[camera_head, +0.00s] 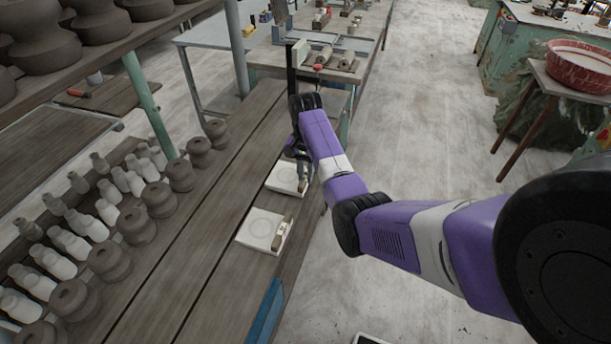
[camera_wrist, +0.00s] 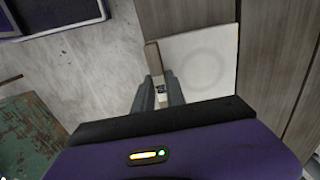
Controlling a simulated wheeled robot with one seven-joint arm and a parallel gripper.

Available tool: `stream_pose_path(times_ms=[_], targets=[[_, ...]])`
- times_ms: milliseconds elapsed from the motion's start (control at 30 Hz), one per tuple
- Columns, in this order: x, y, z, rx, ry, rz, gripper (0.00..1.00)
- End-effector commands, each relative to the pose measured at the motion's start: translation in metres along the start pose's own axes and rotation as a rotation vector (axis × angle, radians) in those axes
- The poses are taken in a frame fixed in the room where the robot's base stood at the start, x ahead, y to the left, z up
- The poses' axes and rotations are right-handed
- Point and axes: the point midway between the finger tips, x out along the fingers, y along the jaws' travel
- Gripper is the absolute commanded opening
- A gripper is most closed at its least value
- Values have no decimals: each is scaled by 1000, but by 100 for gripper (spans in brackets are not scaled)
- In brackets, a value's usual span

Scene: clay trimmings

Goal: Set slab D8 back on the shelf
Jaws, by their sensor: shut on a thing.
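A pale square slab with a faint ring (camera_head: 285,179) is at my gripper (camera_head: 302,172), over the right edge of the plank shelf (camera_head: 205,215). In the wrist view the same slab (camera_wrist: 205,62) has a wooden grip strip (camera_wrist: 152,58) along its left edge, with a small dark-marked tag. My gripper's two grey fingers (camera_wrist: 160,92) are shut on that strip. I cannot read the tag, nor tell whether the slab rests on the planks or hangs just above. A second similar slab (camera_head: 262,231) lies nearer on the shelf, its strip on the right.
Rows of dark and pale clay pots (camera_head: 135,226) fill the shelf's left side. A blue bar (camera_head: 264,312) lies at the near right edge. A cluttered table (camera_head: 350,75) stands behind. Right of the shelf is open floor; a stool bears a red basin (camera_head: 580,70).

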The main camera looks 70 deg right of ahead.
Motion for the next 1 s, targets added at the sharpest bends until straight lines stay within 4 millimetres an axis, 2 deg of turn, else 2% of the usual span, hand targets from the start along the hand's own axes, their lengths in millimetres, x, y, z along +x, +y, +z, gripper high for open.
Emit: stream_pose_path(times_ms=[100,467,500,600,1000], targets=[[7,0,0,0,1,-1,0],[11,0,0,0,2,-2,0],[12,0,0,0,1,-1,18],[12,0,0,0,1,0,38],[6,0,0,0,2,0,38]])
